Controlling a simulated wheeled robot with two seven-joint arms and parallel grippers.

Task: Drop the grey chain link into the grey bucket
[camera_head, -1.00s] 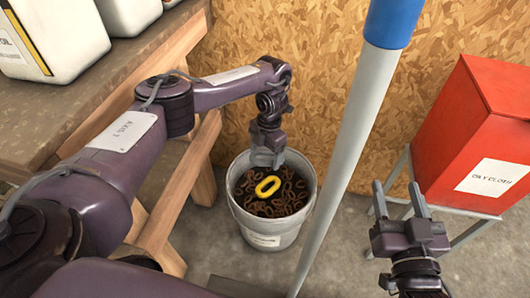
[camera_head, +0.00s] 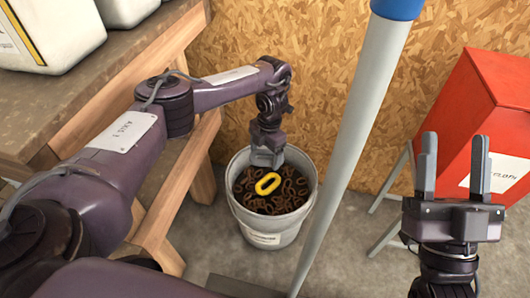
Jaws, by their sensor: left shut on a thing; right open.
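The grey bucket (camera_head: 236,203) stands on the floor in the middle of the head view, holding several brown, rusty-looking chain links (camera_head: 290,193). A yellow link (camera_head: 267,184) lies on top of them. My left gripper (camera_head: 267,160) points down over the bucket's far part, at about rim height. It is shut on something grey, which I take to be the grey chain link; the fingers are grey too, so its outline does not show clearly. My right gripper (camera_head: 454,165) is open and empty, fingers up, at the right, in front of the red bin.
A grey pole with a blue top (camera_head: 356,110) rises close to the bucket's right side. A red bin (camera_head: 485,120) on a metal stand is at the right. A wooden bench (camera_head: 125,55) with white jugs (camera_head: 45,35) is at the left. A chipboard wall (camera_head: 280,40) closes the back.

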